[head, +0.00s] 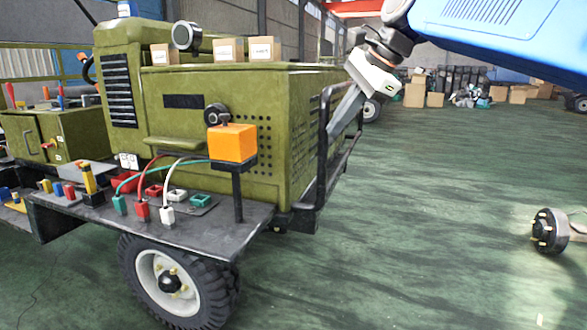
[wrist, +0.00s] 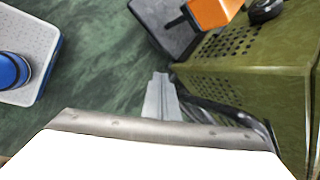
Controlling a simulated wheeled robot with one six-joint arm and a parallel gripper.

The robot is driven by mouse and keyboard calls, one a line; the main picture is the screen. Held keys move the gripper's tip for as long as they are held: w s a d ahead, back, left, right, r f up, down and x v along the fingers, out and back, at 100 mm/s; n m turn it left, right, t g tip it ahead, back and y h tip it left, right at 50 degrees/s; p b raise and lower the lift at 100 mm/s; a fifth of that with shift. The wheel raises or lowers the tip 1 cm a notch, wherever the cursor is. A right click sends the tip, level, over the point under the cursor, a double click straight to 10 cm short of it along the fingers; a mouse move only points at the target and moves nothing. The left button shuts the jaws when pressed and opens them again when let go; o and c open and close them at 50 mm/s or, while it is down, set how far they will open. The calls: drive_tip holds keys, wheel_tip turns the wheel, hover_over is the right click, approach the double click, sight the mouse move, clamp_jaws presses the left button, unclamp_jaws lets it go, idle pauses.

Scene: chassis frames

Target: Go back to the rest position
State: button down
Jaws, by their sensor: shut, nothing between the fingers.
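My gripper (head: 332,131) shows at the upper middle of the head view, with its long grey fingers pointing down and left. The fingers are together and empty. In the head view they overlap the black tubular guard (head: 322,175) at the front of the green vehicle (head: 180,110); I cannot tell whether they touch it. In the wrist view the closed fingers (wrist: 160,95) point away over the floor, beside the black guard (wrist: 225,112) and the green perforated body (wrist: 255,85). My blue arm reaches in from the upper right of the head view.
An orange block (head: 232,143) stands on a post at the corner of the side shelf (head: 200,222), near coloured plugs and cables. Small boxes (head: 228,49) sit on the hood. An axle hub (head: 550,231) lies at the right. The green floor (head: 430,210) between is clear.

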drive_tip(key=s+d+f+n+h, duration=0.1)
drive_tip(key=s+d+f+n, duration=0.3)
drive_tip(key=s+f, duration=0.5)
drive_tip(key=s+d+f+n+h, duration=0.2)
drive_tip(key=s+d+f+n, duration=0.3)
drive_tip(key=f, duration=0.9)
drive_tip(key=s+d+f+n+t+h, duration=0.1)
drive_tip(key=s+d+f+n, duration=0.4)
drive_tip(key=s+d+f, duration=0.5)
wheel_tip(320, 180, down, 2)
drive_tip(key=s+h, duration=0.1)
drive_tip(key=s, duration=0.1)
drive_tip(key=shift+s+d, duration=0.15)
drive_tip(key=shift+s, duration=0.15)
drive_tip(key=shift+f, duration=0.1)
